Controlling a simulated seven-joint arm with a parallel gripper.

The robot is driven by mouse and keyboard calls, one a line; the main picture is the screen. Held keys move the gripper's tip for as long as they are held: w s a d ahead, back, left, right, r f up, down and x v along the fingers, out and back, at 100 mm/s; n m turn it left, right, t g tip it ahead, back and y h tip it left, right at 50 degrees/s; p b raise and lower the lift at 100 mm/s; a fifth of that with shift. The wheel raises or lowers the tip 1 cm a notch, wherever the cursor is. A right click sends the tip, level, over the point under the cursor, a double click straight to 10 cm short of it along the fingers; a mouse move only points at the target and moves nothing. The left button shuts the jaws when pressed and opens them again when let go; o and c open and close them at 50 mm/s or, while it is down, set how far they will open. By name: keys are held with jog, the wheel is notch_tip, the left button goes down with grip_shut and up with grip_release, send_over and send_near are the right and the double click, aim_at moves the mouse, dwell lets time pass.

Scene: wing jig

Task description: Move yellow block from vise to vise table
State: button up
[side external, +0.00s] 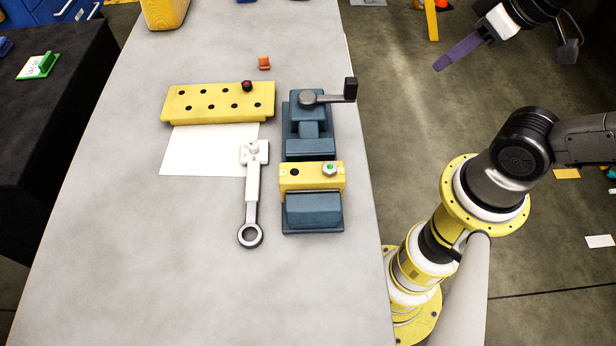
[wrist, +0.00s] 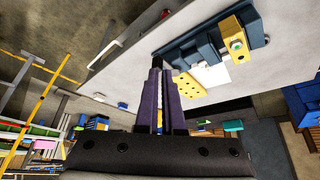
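The yellow block (side external: 311,177) sits between the jaws of the blue-grey vise (side external: 313,212). It has a dark hole on its left and a metal nut with a green centre on its right. The block also shows in the wrist view (wrist: 238,42), far off, in the vise (wrist: 203,48). The vise stands on the grey vise table (side external: 130,250), near its right edge. My gripper (side external: 440,66) is above the floor at the upper right, well away from the vise. Its purple fingers (wrist: 161,85) look close together, with nothing seen between them.
A yellow plate with several holes (side external: 218,102) and a white sheet (side external: 205,155) lie left of the vise. A light-coloured ring-ended tool (side external: 250,195) lies beside it. The vise's crank handle (side external: 350,89) sticks out right. An orange piece (side external: 264,62) sits behind. The table's front left is clear.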

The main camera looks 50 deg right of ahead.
jog(key=shift+o, duration=1.1)
jog(key=shift+w+r, duration=0.2)
jog(key=shift+r, duration=0.1)
jog(key=o, duration=0.7)
jog(key=w+a, duration=0.1)
jog(key=w, duration=0.1)
jog(key=w+r+n, duration=0.1)
jog(key=w+a+n, duration=0.1)
jog(key=w, duration=0.1)
jog(key=shift+w+a+r+g+y, duration=0.15)
jog(key=shift+w+a+g+y, duration=0.15)
jog(key=shift+a, duration=0.05)
jog(key=shift+o, duration=0.7)
jog(key=w+a+f+n+g, duration=0.1)
jog(key=w+a+f+n, duration=0.1)
jog(key=w+a, duration=0.2)
jog(key=shift+w+a+f+g, duration=0.3)
jog(key=shift+a+g, duration=0.1)
jog(key=shift+a, duration=0.4)
jog(key=n+g, duration=0.3)
jog(key=n, duration=0.2)
send_over(312, 172)
jog(key=f, duration=1)
jog(key=shift+w+d+f, duration=0.15)
jog(key=shift+w+d, duration=0.1)
jog(key=shift+s+a+f, duration=0.2)
jog(key=shift+a, duration=0.05)
jog(key=shift+f, duration=2.9)
